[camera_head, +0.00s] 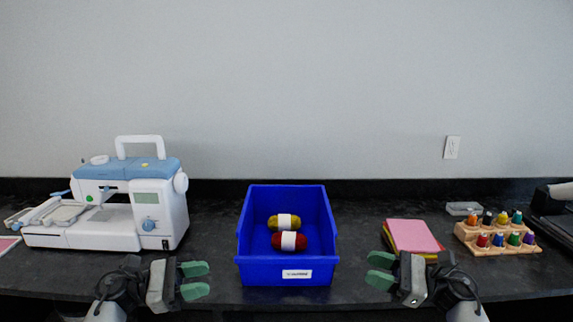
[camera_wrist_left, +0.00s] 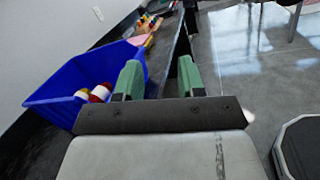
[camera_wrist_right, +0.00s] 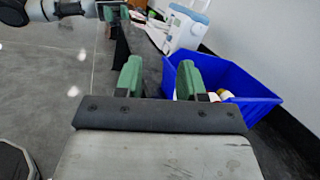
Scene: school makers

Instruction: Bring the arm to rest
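My left gripper (camera_head: 195,281) is open and empty in front of the counter's front edge, left of the blue bin. Its two green fingers stand apart in the left wrist view (camera_wrist_left: 160,80). My right gripper (camera_head: 380,271) is open and empty at the counter's front edge, right of the bin. Its green fingers stand apart in the right wrist view (camera_wrist_right: 160,78). The blue bin (camera_head: 288,268) holds a yellow yarn ball (camera_head: 275,222) and a red yarn ball (camera_head: 300,242), each with a white band. Neither gripper touches the bin.
A white and blue sewing machine (camera_head: 150,190) stands on the black counter (camera_head: 215,215) at left. Pink and yellow sheets (camera_head: 412,236) lie right of the bin. A wooden rack (camera_head: 490,246) of several coloured bottles and a small clear tray (camera_head: 462,208) stand further right.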

